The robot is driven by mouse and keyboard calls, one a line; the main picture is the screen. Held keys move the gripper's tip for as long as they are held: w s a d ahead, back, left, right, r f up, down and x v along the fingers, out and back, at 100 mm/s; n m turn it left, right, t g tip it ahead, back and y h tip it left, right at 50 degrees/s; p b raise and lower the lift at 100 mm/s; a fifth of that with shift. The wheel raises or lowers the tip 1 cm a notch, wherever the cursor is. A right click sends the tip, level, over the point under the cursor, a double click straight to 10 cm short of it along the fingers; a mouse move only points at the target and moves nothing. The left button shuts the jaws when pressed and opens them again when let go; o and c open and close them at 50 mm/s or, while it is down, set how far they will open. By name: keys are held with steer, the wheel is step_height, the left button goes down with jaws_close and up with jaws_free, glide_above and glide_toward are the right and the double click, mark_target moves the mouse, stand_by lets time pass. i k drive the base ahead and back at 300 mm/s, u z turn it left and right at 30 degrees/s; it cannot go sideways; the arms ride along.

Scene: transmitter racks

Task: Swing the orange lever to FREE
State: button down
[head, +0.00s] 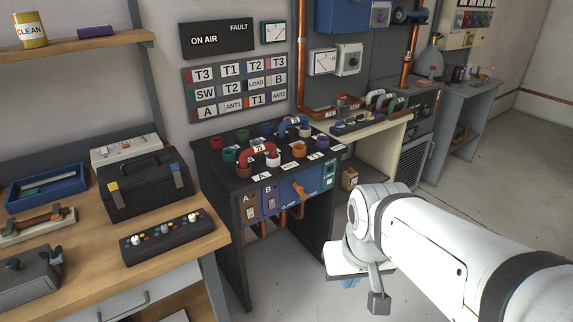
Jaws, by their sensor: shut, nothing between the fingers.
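The orange lever (300,189) is a small slanted bar on the blue front panel (286,195) of the black cabinet with coloured ports. The word CLAMP is below and left of it. A second small label, hard to read, is to its right. My gripper (378,302) hangs low at the end of my white arm, right of the cabinet and in front of it. It is shut and empty, well apart from the lever.
Red and blue U-shaped links (260,154) stand on the cabinet top. Copper pipes (296,213) run below the panel. A wooden bench (175,247) with a black toolbox (146,186) and a control box (166,237) is at left. Grey floor is open at right.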

mark_target(300, 190)
steer(key=u, duration=0.05)
steer(key=i, duration=0.5)
steer(key=z, duration=1.05)
steer(key=k, duration=0.95)
steer(key=u, duration=0.65)
steer(key=i, duration=1)
steer(key=u, duration=0.1)
